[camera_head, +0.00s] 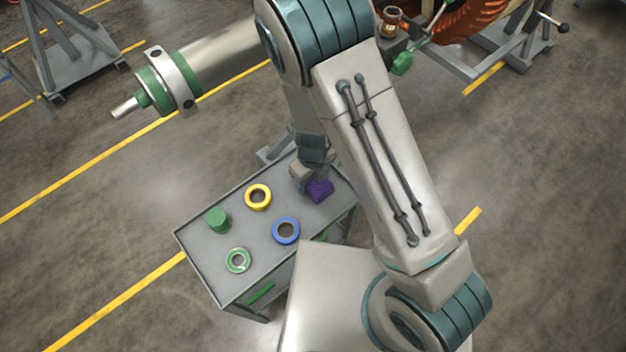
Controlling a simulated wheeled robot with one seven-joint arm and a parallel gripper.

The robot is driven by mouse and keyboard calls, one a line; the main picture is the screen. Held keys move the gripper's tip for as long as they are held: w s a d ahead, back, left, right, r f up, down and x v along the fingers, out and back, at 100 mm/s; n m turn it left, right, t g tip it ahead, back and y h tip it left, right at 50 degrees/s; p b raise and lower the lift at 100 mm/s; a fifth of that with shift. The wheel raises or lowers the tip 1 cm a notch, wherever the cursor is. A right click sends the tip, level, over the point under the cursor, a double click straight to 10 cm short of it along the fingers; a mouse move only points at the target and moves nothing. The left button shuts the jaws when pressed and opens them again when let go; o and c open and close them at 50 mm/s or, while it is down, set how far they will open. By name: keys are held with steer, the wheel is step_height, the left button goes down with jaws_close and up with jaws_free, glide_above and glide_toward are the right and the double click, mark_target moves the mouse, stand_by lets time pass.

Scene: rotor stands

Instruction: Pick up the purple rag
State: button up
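The purple rag (320,190) is a small crumpled bundle near the far right corner of the grey cart top (208,269). My gripper (308,186) is right at the rag, pointing down over it, with its wrist just above and behind. The gripper body and arm hide part of the area around the rag. The fingers are too small and too close to the rag to tell whether they are open or closed on it. The rag appears to be at the level of the cart top.
On the cart are a yellow ring (258,197), a blue ring (286,231), a green-and-white ring (238,260) and a green cylinder (218,220).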

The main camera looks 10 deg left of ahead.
steer(key=c, duration=0.5)
